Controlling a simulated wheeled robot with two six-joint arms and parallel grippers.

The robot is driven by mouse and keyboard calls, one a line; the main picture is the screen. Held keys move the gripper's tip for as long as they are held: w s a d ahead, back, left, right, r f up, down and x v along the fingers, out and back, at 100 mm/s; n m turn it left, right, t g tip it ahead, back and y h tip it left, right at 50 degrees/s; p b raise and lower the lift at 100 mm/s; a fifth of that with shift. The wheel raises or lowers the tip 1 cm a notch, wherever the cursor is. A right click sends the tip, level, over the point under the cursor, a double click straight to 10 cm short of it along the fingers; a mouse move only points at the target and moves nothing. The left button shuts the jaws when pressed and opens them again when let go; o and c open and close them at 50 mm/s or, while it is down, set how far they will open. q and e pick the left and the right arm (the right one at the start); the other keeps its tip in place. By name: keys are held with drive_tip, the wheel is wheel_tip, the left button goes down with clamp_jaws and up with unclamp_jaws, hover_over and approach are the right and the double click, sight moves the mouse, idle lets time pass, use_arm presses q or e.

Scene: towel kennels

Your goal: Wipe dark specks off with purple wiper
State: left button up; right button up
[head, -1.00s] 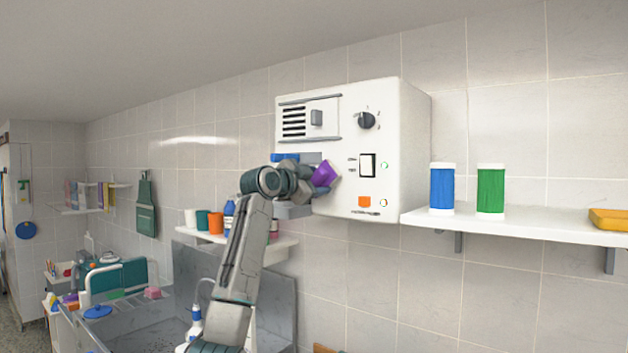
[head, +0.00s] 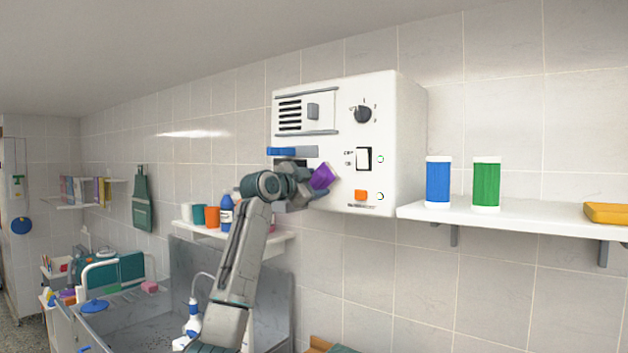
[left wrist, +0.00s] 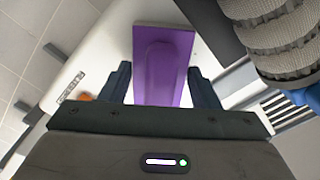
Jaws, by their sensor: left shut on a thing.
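The purple wiper (head: 321,176) is in my left gripper (head: 308,184), in front of the lower left part of the white wall box (head: 404,140). In the left wrist view the purple wiper (left wrist: 162,65) stands between the two dark fingers of my left gripper (left wrist: 162,90), which is shut on it. The wiper's far end is close to the box's white front; I cannot tell whether it touches. My right gripper is not in view.
The box carries a black knob (head: 362,114), a black switch (head: 363,158), an orange button (head: 361,195) and a blue handle (head: 281,151). A white shelf (head: 520,220) with blue and green canisters is at right. A sink (head: 140,320) is below left.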

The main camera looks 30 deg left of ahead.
use_arm(q)
wheel_tip(320, 180, up, 3)
drive_tip(key=p, duration=0.5)
drive_tip(key=shift+w+f, duration=0.1)
drive_tip(key=shift+f, duration=0.1)
drive_tip(key=shift+f+b, duration=0.45)
drive_tip(key=shift+f, duration=1.4)
drive_tip(key=shift+r+p, duration=1.8)
drive_tip(key=shift+p, duration=0.3)
drive_tip(key=shift+f+b, duration=0.55)
drive_tip(key=shift+f, duration=0.5)
drive_tip(key=shift+f+b, duration=0.3)
drive_tip(key=shift+f, duration=0.45)
wheel_tip(320, 180, down, 3)
drive_tip(key=shift+r+b, duration=0.2)
drive_tip(key=shift+b, duration=0.4)
